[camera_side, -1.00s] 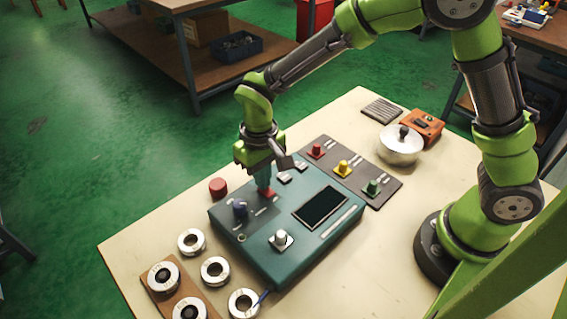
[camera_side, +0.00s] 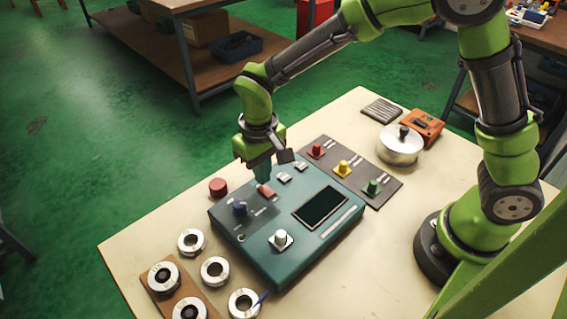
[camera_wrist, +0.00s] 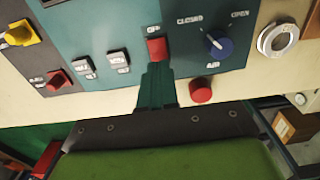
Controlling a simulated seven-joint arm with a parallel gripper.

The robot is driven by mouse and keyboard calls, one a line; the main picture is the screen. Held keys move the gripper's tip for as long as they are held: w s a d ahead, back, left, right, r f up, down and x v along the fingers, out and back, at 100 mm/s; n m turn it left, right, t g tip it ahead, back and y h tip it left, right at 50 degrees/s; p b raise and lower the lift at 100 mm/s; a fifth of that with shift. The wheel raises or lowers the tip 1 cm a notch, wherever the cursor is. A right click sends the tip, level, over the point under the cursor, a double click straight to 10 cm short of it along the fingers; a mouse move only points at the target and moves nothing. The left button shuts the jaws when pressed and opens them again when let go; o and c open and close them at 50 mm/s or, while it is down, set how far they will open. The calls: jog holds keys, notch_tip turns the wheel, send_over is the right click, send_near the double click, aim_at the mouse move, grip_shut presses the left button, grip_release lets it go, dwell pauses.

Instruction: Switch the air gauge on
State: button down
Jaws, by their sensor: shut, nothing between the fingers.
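The air gauge is a teal box (camera_side: 290,245) on the table, with a dark screen (camera_side: 320,208). A red rocker switch (camera_side: 265,190) sits near its far left edge and also shows in the wrist view (camera_wrist: 157,48), with a small label beside it that I cannot read for certain. A blue knob (camera_side: 239,208) marked AIR lies beside the switch; its CLOSED and OPEN marks show in the wrist view. My gripper (camera_side: 263,178) is shut and empty, pointing down just over the switch. In the wrist view its fingertips (camera_wrist: 157,66) are at the switch's near edge; I cannot tell whether they touch.
Two pale switches (camera_side: 292,172) and a white knob (camera_side: 281,239) are on the same box. A red cap (camera_side: 218,187) stands left of it. A dark panel (camera_side: 374,189) with red, yellow and green knobs lies behind right. Metal rings (camera_side: 214,270) lie at front left.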

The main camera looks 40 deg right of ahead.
jog(key=shift+r, duration=2.45)
jog(key=shift+f, duration=0.2)
jog(key=s+d+r+m+t+y, duration=0.2)
jog(key=s+d+r+m+t, duration=0.2)
jog(key=s+d+r, duration=0.9)
jog(key=s+d+t, duration=0.1)
jog(key=d+t, duration=0.1)
jog(key=t, duration=0.1)
jog(key=shift+d, duration=0.15)
